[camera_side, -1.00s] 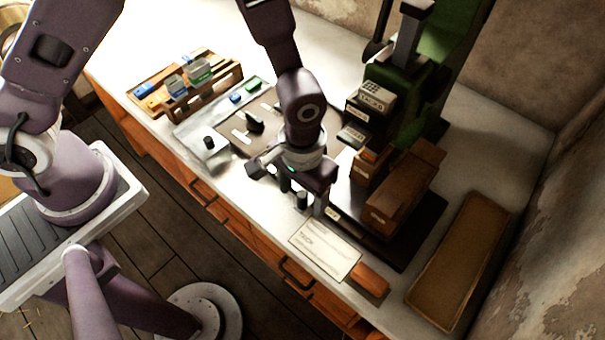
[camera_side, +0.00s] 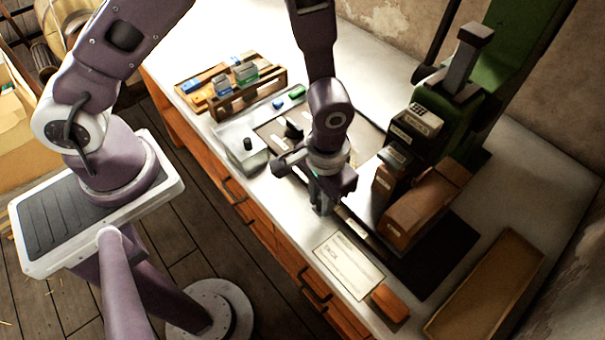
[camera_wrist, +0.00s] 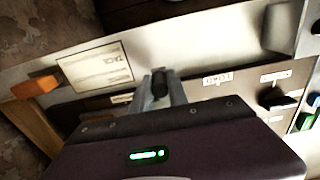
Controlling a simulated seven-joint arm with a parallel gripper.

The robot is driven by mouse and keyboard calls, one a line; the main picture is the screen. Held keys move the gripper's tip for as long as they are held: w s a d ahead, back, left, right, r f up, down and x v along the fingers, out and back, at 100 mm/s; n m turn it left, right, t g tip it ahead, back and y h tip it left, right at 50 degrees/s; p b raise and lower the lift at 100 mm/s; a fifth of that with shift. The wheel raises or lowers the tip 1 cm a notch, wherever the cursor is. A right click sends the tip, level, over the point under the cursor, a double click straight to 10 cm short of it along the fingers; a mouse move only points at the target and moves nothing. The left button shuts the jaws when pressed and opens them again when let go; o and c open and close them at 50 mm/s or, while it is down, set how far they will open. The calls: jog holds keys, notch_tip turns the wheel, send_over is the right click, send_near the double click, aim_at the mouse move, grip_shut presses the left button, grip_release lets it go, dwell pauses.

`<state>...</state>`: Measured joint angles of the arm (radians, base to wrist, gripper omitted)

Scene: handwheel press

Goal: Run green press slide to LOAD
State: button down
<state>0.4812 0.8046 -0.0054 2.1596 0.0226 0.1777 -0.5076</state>
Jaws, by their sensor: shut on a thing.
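My gripper (camera_side: 321,208) reaches down at the front edge of the dark base plate of the green press (camera_side: 462,108). In the wrist view my gripper (camera_wrist: 160,100) has its two grey fingers shut on a small black knob (camera_wrist: 160,82), which stands upright between the tips. A white LOAD label (camera_wrist: 217,79) lies to the right of the knob, apart from it. In the side view my fingers hide the knob. I cannot tell where the slide itself sits.
A paper card (camera_side: 348,265) and an orange block (camera_side: 390,302) lie in front. A wooden tray (camera_side: 487,295) is at right. Brown blocks (camera_side: 420,205) stand by the press.

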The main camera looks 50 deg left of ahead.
jog(key=a, duration=1.4)
jog(key=c, duration=0.7)
grip_release()
jog(key=shift+a, duration=0.1)
